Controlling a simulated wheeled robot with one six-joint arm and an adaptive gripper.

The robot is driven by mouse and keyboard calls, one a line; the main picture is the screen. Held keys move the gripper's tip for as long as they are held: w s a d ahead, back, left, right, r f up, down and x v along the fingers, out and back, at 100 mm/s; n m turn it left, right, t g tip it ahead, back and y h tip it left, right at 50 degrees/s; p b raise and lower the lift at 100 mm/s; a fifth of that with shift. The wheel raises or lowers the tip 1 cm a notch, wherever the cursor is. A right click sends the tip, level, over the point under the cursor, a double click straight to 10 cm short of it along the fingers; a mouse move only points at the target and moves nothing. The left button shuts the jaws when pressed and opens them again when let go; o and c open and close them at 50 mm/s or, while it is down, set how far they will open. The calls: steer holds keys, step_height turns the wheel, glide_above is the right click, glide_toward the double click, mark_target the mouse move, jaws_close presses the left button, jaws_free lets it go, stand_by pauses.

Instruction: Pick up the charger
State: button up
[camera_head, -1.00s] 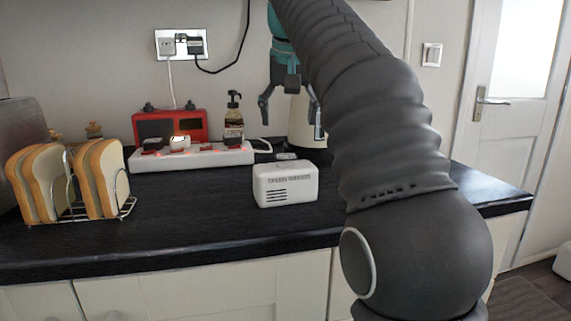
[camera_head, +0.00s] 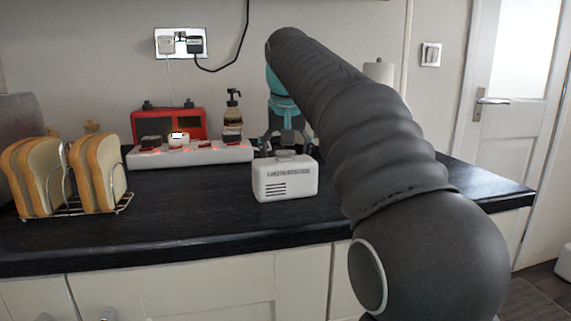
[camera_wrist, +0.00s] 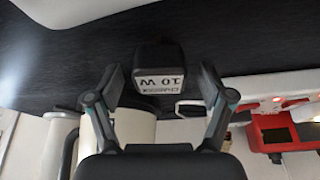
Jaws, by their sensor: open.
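The charger (camera_wrist: 158,66) is a small dark block with a white label reading "10 W", upside down in the wrist view. In the head view only a little of the charger (camera_head: 286,154) shows, behind the top of a white box. My gripper (camera_wrist: 161,82) is open, with one finger on each side of the charger. I cannot tell whether either finger touches it. In the head view my gripper (camera_head: 287,149) is low over the counter, behind the white box, and its fingertips are partly hidden.
The white box (camera_head: 286,183) stands just in front of the gripper. The front counter (camera_head: 180,215) is clear.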

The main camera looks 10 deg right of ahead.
steer(key=c, duration=1.2)
steer(key=shift+c, duration=0.2)
